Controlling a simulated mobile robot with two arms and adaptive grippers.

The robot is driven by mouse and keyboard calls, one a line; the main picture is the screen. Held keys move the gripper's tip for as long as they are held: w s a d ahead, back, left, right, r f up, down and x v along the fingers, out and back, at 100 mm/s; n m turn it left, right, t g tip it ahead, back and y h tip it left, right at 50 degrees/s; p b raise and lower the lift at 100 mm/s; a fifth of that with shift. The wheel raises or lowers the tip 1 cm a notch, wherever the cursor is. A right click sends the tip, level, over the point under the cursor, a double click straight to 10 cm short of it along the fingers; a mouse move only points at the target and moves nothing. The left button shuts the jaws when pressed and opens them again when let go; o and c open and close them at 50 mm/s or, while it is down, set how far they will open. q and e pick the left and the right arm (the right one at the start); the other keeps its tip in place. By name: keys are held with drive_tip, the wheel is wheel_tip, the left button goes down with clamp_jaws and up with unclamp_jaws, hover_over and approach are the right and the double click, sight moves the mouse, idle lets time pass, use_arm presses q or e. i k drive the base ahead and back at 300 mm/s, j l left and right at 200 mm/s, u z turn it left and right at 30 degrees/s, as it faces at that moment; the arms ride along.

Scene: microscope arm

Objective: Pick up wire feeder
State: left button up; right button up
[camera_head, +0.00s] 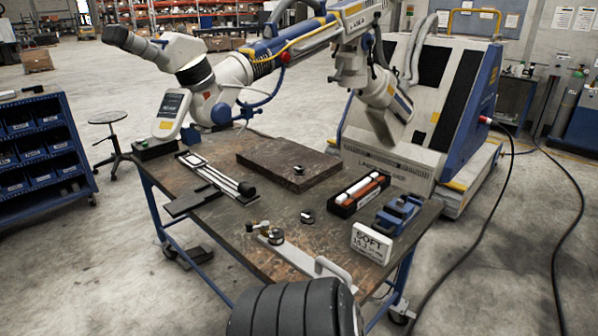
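I cannot tell for sure which thing is the wire feeder. One candidate is the long silver and black tool (217,177) at the left of the worktable (215,230), lying at a slant with a small frame at its far end. Another is the small brass and black fitting (273,235) near the front edge. A black tray (343,208) at the right holds white and red-brown sticks (371,187). Neither of my grippers shows in the head view.
A dark metal slab (285,160) lies mid-table, with a small ring on it. A blue clamp-like tool (398,214) and a white labelled block (371,243) sit at the right. The microscope arm (285,45) reaches over the back. A black ribbed object (290,308) blocks the front.

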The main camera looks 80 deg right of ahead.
sight(320, 268)
drive_tip(key=i+l+z, duration=0.1)
drive_tip(key=i+z, duration=0.2)
drive_tip(key=z, duration=0.15)
drive_tip(key=i+z, duration=0.25)
drive_tip(key=z, duration=0.25)
drive_tip(key=i+z, duration=0.3)
drive_tip(key=z, duration=0.15)
drive_tip(key=i+j+z, duration=0.25)
drive_tip(key=z, duration=0.25)
